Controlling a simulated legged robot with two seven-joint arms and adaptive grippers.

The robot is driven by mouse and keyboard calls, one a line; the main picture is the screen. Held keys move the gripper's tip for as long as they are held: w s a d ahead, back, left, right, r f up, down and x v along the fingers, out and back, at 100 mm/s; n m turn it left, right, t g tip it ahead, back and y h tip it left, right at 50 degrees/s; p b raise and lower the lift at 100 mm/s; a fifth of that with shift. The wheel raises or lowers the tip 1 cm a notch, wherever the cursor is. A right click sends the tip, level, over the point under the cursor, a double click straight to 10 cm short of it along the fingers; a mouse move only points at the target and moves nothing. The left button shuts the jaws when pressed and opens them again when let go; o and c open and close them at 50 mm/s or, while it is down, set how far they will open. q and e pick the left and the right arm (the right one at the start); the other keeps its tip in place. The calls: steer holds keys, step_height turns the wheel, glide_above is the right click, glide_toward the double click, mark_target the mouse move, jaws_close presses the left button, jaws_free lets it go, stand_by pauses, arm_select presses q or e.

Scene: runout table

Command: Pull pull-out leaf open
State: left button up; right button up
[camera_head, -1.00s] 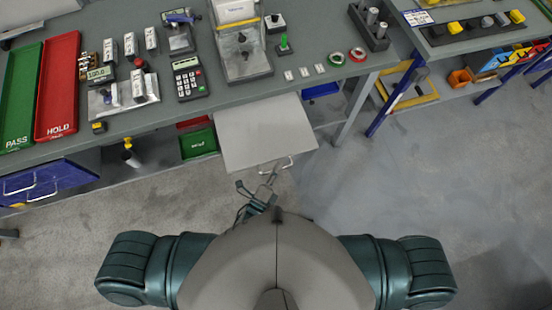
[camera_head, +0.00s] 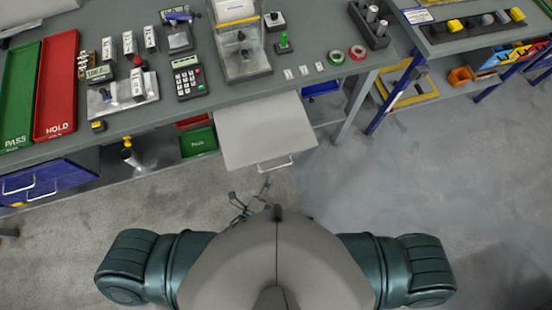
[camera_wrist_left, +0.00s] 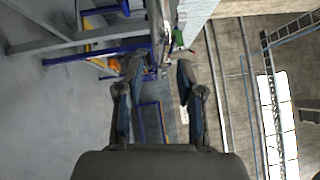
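The pull-out leaf (camera_head: 265,130) is a flat light-grey panel standing out from under the front edge of the workbench. A thin metal handle (camera_head: 275,165) is on its front edge. My left gripper (camera_head: 250,196) is in front of the leaf, on my body's side of the handle and apart from it in the picture. Its fingers are spread with nothing between them; the left wrist view also shows them apart (camera_wrist_left: 160,75). My body hides part of the left arm. My right gripper is not in view.
The workbench (camera_head: 140,118) carries red and green trays, a calculator (camera_head: 188,78) and a test fixture (camera_head: 240,45). A blue drawer unit (camera_head: 50,180) hangs at the left. A green bin (camera_head: 198,142) sits below, left of the leaf. The floor (camera_head: 400,180) at the right is clear.

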arm_select(q)
steer(key=v, duration=0.7)
stand_by(0.3)
